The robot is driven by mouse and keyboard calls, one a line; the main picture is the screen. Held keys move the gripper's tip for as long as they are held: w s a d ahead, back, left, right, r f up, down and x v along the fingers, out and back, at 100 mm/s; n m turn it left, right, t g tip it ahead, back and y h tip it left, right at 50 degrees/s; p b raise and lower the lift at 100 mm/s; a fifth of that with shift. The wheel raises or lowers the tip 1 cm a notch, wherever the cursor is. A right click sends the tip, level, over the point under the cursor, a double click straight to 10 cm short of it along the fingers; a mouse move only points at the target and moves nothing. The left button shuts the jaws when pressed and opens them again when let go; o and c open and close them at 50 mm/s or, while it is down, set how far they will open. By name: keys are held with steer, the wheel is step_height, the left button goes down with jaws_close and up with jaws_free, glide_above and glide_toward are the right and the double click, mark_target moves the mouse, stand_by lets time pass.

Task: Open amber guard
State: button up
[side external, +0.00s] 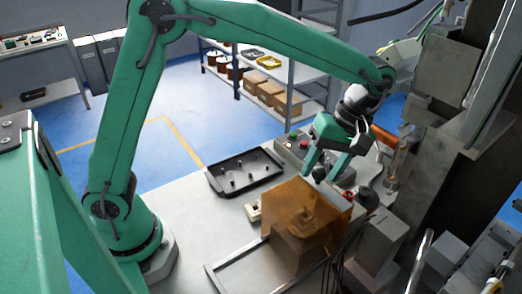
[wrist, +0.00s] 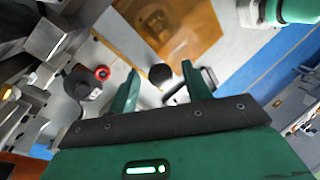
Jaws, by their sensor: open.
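The amber guard (side external: 283,210) is a see-through orange box on the worktable, standing over a rounded part that shows dimly inside it. It looks closed. In the wrist view the guard (wrist: 195,28) fills the top middle. My gripper (side external: 321,174) is just behind the guard's top edge in the side view, pointing down. Its fingers are apart in the wrist view (wrist: 160,72). A dark round knob (wrist: 160,75) shows between the fingertips there, with gaps at both sides. I cannot tell whether the knob is joined to the guard.
A black tray with small pegs (side external: 245,172) lies left of my gripper. A red button (wrist: 102,72) and a dark round part (wrist: 82,82) are beside my gripper. A grey machine column (side external: 445,120) stands at right. A metal frame (side external: 240,264) lies in front left.

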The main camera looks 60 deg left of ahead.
jaws_close()
steer(key=s, duration=1.2)
steer(key=shift+s+y, duration=0.2)
steer(key=shift+y, duration=0.1)
jaws_free()
steer(key=shift+r, duration=0.1)
steer(key=v, duration=0.7)
steer(key=shift+r, duration=0.35)
stand_by(0.4)
